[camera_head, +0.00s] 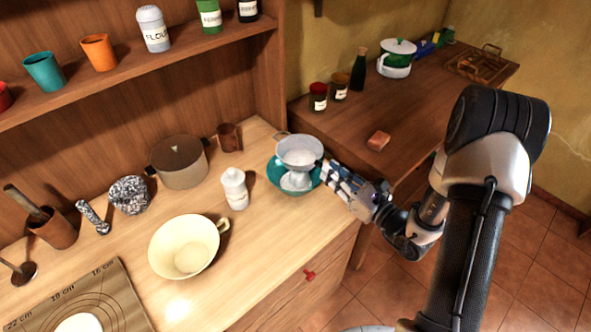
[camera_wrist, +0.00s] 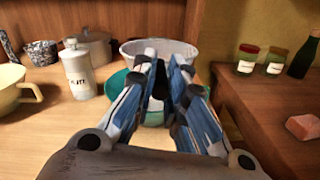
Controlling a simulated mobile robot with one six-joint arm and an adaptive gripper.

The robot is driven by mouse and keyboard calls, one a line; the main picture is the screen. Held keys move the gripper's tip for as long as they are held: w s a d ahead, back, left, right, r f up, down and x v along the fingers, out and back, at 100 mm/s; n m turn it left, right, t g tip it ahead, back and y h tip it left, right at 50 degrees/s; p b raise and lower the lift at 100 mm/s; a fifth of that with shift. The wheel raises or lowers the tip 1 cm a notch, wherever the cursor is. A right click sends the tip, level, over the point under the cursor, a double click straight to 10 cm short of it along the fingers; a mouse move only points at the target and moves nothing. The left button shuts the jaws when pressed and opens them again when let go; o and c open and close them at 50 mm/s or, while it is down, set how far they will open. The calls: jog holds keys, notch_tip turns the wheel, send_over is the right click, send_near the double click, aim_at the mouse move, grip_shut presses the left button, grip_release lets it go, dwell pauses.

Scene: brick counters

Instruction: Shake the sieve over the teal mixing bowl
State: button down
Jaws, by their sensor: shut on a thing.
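A metal sieve (camera_head: 299,149) with white powder in it is held just above the teal mixing bowl (camera_head: 277,178) at the right end of the light wooden counter. A white heap (camera_head: 296,181) shows in the bowl below the sieve. My gripper (camera_head: 330,174) is shut on the sieve from its right side. In the wrist view the sieve (camera_wrist: 158,48) is straight ahead of the fingers, and the teal bowl (camera_wrist: 116,83) shows beneath them. The fingers hide the gripped part and much of the bowl.
A white shaker (camera_head: 235,188), a cream bowl with a handle (camera_head: 185,247) and a lidded pot (camera_head: 178,160) stand left of the bowl. Two jars, a green bottle (camera_head: 358,70) and a reddish block (camera_head: 378,140) are on the darker counter at right.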

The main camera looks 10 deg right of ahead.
jog(key=shift+d, duration=0.1)
dwell(3.1)
jog(key=shift+r, duration=0.1)
jog(key=shift+r+p, duration=1.45)
jog(key=shift+r, duration=0.5)
